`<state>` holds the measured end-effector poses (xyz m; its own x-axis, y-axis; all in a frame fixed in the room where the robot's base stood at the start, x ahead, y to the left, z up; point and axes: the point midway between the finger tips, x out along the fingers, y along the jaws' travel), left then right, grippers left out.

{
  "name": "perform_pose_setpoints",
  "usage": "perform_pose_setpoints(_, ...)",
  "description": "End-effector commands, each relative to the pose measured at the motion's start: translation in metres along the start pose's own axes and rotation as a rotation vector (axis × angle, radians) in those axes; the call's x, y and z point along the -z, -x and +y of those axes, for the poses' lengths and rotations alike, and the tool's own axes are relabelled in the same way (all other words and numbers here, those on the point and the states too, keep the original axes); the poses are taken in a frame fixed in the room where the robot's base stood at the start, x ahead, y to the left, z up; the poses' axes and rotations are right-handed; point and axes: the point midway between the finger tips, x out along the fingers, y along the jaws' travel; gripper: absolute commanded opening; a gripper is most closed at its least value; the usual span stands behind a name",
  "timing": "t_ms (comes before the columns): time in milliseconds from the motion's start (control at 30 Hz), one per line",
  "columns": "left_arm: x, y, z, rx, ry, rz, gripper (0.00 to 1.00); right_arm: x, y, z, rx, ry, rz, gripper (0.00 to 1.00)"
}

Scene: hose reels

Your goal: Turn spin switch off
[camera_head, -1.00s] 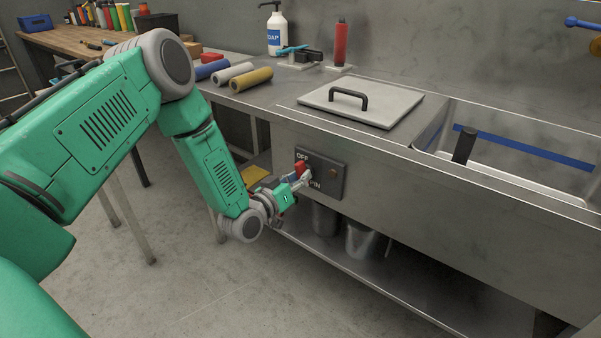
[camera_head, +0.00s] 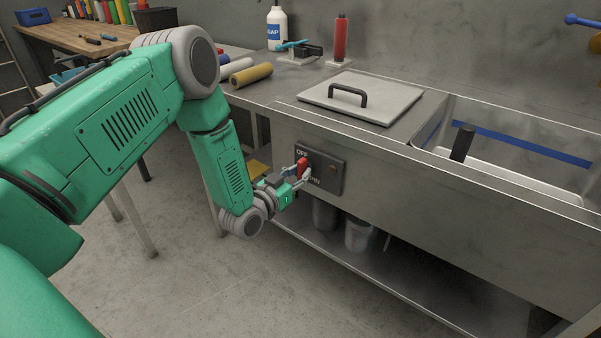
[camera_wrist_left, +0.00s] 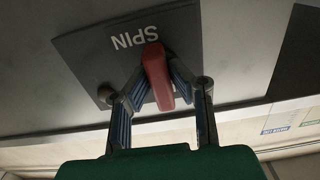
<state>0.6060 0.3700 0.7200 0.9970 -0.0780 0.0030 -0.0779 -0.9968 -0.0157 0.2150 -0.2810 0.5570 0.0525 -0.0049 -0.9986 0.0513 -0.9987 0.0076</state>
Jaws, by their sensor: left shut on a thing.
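The spin switch is a dark panel (camera_head: 328,175) on the front face of the steel sink unit, with "OFF" at its top and partly covered "SPIN" lettering below. Its red lever (camera_head: 303,168) sticks out at the panel's left part. My left gripper (camera_head: 301,172) is at the lever and shut on it. In the left wrist view the red lever (camera_wrist_left: 158,78) stands between the two fingers of my left gripper (camera_wrist_left: 159,84), with the "SPIN" lettering on the panel (camera_wrist_left: 95,48) beyond it. My right gripper is out of view.
A lid with a black handle (camera_head: 390,104) lies on the counter above the panel. A sink basin (camera_head: 530,160) is to its right. Metal pots (camera_head: 357,236) stand on the lower shelf beneath the panel. Rolls (camera_head: 251,76), a soap bottle (camera_head: 277,30) and a red cylinder (camera_head: 340,40) are on the counter.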

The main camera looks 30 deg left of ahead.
Motion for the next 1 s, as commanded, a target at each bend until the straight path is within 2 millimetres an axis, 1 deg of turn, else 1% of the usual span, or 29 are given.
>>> perform_pose_setpoints(33,-0.006,0.003,0.001,-0.002,-0.001,-0.017,0.0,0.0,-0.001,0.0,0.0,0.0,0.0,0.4)
perform_pose_setpoints(133,-0.006,0.003,0.001,-0.002,-0.001,-0.017,0.0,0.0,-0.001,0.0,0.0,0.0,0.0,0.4)
perform_pose_setpoints(167,-0.006,0.003,0.001,-0.002,-0.001,-0.017,0.24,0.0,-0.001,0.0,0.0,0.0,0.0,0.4)
perform_pose_setpoints(200,-0.006,0.003,0.001,-0.002,-0.001,-0.016,0.36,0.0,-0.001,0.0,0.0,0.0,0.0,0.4)
perform_pose_setpoints(500,-0.002,0.003,0.0,-0.001,0.0,-0.006,0.36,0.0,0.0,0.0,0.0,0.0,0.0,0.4)
perform_pose_setpoints(633,-0.002,0.01,0.0,-0.001,-0.001,-0.006,0.36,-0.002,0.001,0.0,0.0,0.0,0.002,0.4)
perform_pose_setpoints(767,-0.002,0.031,0.0,0.0,0.001,-0.008,0.36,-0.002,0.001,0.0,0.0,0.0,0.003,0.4)
perform_pose_setpoints(1000,-0.004,0.083,-0.001,-0.001,0.002,-0.012,0.36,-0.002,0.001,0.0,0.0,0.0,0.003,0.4)
